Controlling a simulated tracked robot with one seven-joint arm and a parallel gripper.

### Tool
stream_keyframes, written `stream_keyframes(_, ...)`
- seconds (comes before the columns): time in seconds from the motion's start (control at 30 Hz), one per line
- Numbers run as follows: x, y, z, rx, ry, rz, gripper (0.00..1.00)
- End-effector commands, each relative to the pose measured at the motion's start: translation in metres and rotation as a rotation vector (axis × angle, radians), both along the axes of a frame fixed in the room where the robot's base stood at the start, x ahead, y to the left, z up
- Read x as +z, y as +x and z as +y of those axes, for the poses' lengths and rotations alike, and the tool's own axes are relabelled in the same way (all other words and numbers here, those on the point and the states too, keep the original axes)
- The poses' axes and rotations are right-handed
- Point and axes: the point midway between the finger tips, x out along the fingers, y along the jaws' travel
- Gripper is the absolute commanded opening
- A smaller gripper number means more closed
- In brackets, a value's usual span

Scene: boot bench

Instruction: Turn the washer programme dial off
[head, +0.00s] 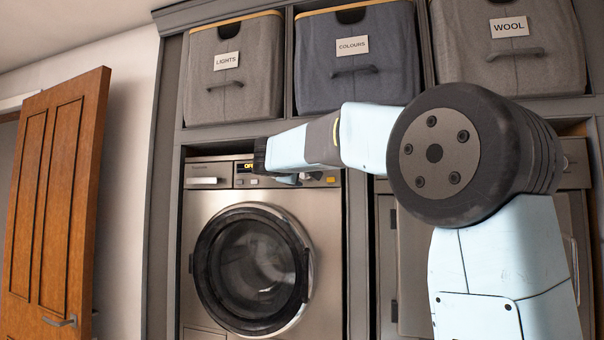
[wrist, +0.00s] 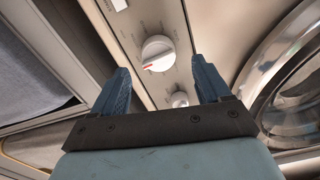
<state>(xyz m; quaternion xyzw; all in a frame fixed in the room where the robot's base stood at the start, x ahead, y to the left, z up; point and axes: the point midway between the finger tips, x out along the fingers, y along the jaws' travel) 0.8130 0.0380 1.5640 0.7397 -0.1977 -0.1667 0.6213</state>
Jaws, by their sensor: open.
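The washer (head: 196,215) stands left of centre in the head view. Its programme dial is hidden there by my arm. The wrist view shows a round white dial (wrist: 158,50) with a red mark pointing left on the control panel. My gripper (wrist: 160,66) is open, with its two blue fingers apart and the dial between and just beyond the tips. I cannot tell whether either finger touches it.
A smaller knob (wrist: 180,99) sits beside the dial, also between the fingers. The round washer door (head: 252,268) is shut below the panel. Fabric bins marked LIGHTS (head: 232,88), COLOURS (head: 355,85) and WOOL (head: 510,75) fill the shelf above. A wooden door (head: 55,200) is at left.

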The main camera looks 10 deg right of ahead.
Motion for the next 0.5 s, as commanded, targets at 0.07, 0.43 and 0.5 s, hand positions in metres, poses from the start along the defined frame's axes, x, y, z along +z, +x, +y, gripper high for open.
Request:
stream_keyframes(0.07,0.000,-0.015,0.009,0.002,0.001,-0.001,0.76)
stream_keyframes(0.43,-0.001,-0.067,0.039,0.001,0.000,0.001,0.76)
stream_keyframes(0.5,-0.001,-0.073,0.042,0.001,0.000,0.001,0.76)
